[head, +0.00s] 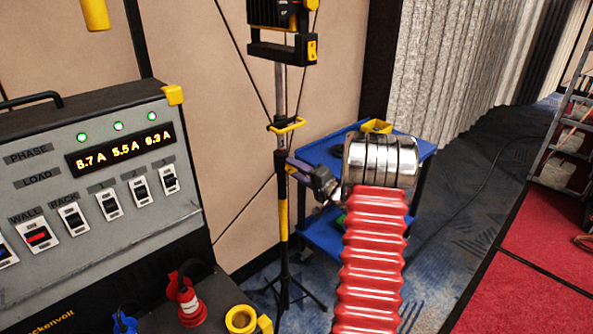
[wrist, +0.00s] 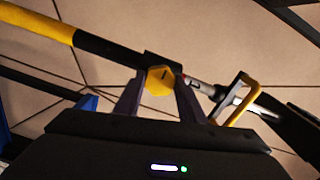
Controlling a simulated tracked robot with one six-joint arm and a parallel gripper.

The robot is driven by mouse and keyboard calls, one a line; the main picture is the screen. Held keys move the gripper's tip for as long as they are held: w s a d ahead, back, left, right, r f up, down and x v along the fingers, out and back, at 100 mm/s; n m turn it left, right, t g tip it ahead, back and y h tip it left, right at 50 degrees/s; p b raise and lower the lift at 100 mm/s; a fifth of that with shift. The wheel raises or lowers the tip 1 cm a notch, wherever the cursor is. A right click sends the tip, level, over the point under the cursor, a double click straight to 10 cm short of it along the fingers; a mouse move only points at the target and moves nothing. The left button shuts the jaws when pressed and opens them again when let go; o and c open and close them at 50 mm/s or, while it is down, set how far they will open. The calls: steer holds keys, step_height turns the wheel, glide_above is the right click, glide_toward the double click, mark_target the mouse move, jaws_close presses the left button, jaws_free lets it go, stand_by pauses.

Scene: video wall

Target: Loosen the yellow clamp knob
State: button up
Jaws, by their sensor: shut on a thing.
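The yellow clamp knob (wrist: 160,79) is hexagonal and sits on the dark collar of a stand pole (head: 281,155). In the wrist view it lies between the two dark fingers of my gripper (wrist: 159,93), which are shut on it. In the head view my gripper (head: 291,165) reaches the pole from the right, and only a small yellow bit of the knob shows there. A yellow loop handle (wrist: 236,100) is on the pole beside the collar, right of my fingers in the wrist view.
A lamp-like head (head: 283,30) tops the stand, and its tripod legs (head: 285,292) spread on the carpet. A blue cart (head: 325,150) stands behind my arm. A grey power panel (head: 100,190) with lit readouts fills the left. Red steps (head: 535,260) lie at right.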

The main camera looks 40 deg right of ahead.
steer(key=n, duration=0.6)
steer(key=shift+a+f, duration=0.2)
steer(key=shift+f, duration=0.2)
steer(key=o, duration=1)
steer(key=shift+d+r, duration=0.15)
steer(key=shift+r, duration=0.05)
steer(key=shift+o, duration=0.2)
steer(key=shift+s, duration=0.1)
steer(key=s, duration=1.3)
steer(key=shift+s+d, duration=0.2)
steer(key=shift+s, duration=0.1)
